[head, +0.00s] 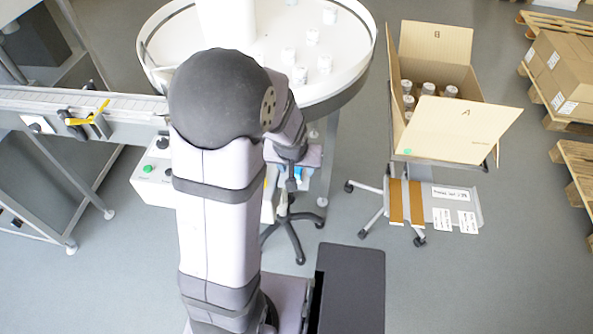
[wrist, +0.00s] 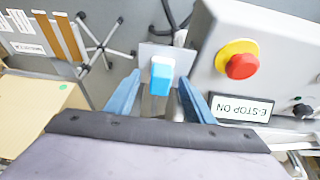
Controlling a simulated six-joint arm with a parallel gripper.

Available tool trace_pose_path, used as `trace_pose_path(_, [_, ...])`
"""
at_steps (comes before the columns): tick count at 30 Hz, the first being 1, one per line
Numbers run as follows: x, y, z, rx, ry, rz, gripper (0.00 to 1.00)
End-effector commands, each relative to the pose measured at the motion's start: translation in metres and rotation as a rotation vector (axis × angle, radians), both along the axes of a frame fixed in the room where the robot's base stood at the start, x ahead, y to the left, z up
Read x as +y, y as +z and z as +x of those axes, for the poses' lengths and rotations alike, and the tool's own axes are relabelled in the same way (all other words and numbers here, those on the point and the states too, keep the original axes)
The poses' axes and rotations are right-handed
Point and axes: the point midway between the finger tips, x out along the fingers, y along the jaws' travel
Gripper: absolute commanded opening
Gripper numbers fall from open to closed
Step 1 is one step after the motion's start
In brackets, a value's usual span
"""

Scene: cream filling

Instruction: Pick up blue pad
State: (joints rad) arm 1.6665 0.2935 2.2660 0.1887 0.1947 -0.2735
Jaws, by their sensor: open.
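The blue pad (wrist: 161,80) shows in the wrist view as a small block with a pale top and blue front. It is on a small grey plate (wrist: 150,50) beside the control box. My gripper (wrist: 159,77) is open, with its two blue fingers on either side of the pad in the picture. Gaps show between the fingers and the pad, and I cannot tell whether the tips are down at its height. In the head view, my arm hides most of this spot; a bit of blue (head: 298,172) shows by the gripper.
A grey control box (wrist: 205,75) with a red emergency-stop button (wrist: 241,66) stands close to the right finger in the wrist view. In the head view, a round white table (head: 345,75) with jars is behind my arm. An open carton (head: 455,130) with jars stands to the right.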

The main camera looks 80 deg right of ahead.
Motion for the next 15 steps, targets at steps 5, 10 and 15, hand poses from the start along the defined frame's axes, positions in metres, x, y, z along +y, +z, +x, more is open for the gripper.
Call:
trace_pose_path(5, [-0.0006, -0.0005, 0.0001, 0.0, 0.0, -0.001, 0.48])
trace_pose_path(10, [-0.0004, -0.0005, 0.0, 0.0, 0.0, -0.001, 0.22])
trace_pose_path(15, [-0.0004, -0.0004, 0.0, 0.0, 0.0, -0.001, 0.04])
